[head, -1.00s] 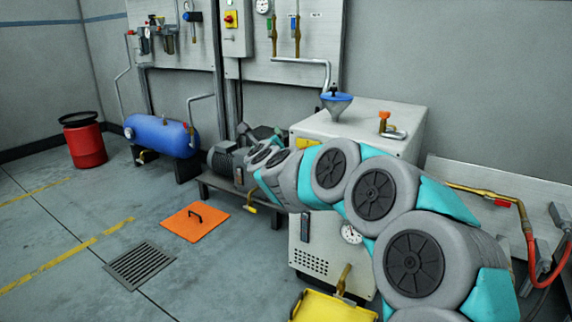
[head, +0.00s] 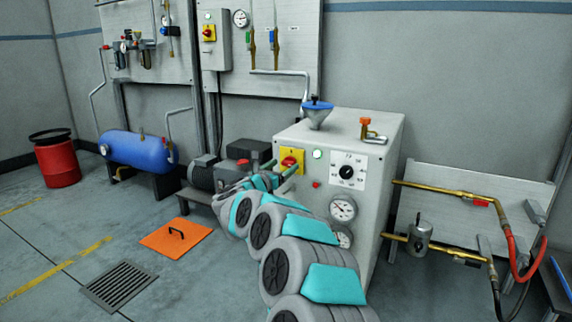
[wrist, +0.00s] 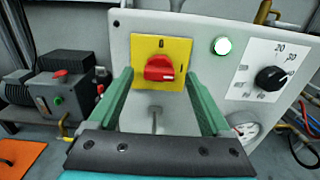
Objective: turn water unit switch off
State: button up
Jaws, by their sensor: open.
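The water unit (head: 385,128) is a white cabinet in the head view. Its switch (head: 291,160) is a red rotary knob on a yellow plate, upper left on the front. In the wrist view the red knob (wrist: 160,68) lies roughly level, with a 0 mark above it and another mark at the plate's right. A lamp (wrist: 221,45) right of it glows green-white. My gripper (wrist: 158,80) is open and empty, with its two green fingers left and right of the knob in the picture. I cannot tell whether they touch the panel. In the head view my arm hides the lower left front.
A black dial knob (wrist: 270,78) and gauge (head: 343,208) are right of the switch. A pump motor (head: 208,174) sits to the left. An orange floor plate (head: 176,237) lies lower left.

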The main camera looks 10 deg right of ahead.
aim_at(289, 163)
jog(key=shift+x, duration=1.4)
grip_shut()
